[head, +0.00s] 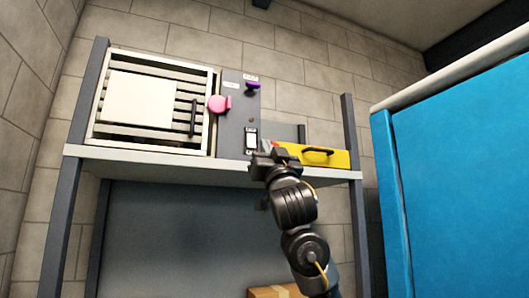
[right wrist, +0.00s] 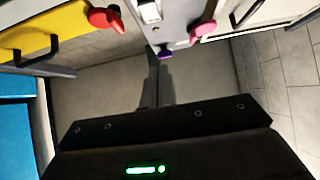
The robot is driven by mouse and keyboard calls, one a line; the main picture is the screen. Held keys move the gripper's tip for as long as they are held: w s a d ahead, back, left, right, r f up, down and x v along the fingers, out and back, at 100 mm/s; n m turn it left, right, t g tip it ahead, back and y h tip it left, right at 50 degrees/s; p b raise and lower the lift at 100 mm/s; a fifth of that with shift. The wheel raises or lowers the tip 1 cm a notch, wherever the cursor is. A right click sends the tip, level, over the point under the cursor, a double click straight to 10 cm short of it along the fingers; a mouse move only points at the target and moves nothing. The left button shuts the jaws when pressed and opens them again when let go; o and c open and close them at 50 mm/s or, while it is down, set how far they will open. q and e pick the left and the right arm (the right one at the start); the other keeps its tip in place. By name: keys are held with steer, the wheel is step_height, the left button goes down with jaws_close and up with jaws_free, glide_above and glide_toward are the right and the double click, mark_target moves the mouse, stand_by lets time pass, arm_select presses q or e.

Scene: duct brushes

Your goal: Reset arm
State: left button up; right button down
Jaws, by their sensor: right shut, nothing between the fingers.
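My right arm rises from the bottom of the head view. Its gripper (head: 266,153) is up at the shelf's front edge, in front of the lower part of a grey control panel (head: 232,110) and the left end of a yellow box (head: 325,157). In the right wrist view the dark fingers (right wrist: 156,82) are together, with nothing seen between them. I cannot tell from these views whether the gripper touches the panel. My left gripper does not show.
The panel has a white switch (head: 251,138), a pink knob (head: 219,104) and a purple knob (head: 252,86). A slatted vent (head: 185,100) with a white sheet stands to its left. A red knob (right wrist: 106,19) shows by the yellow box. A blue cabinet (head: 460,170) stands at right.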

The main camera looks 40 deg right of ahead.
steer(key=shift+s+a+f, duration=0.1)
steer(key=shift+s+f, duration=0.1)
steer(key=shift+s, duration=0.25)
steer(key=shift+s+a+f, duration=0.1)
steer(key=shift+s+f, duration=0.05)
steer(key=shift+s, duration=0.3)
steer(key=shift+s, duration=0.1)
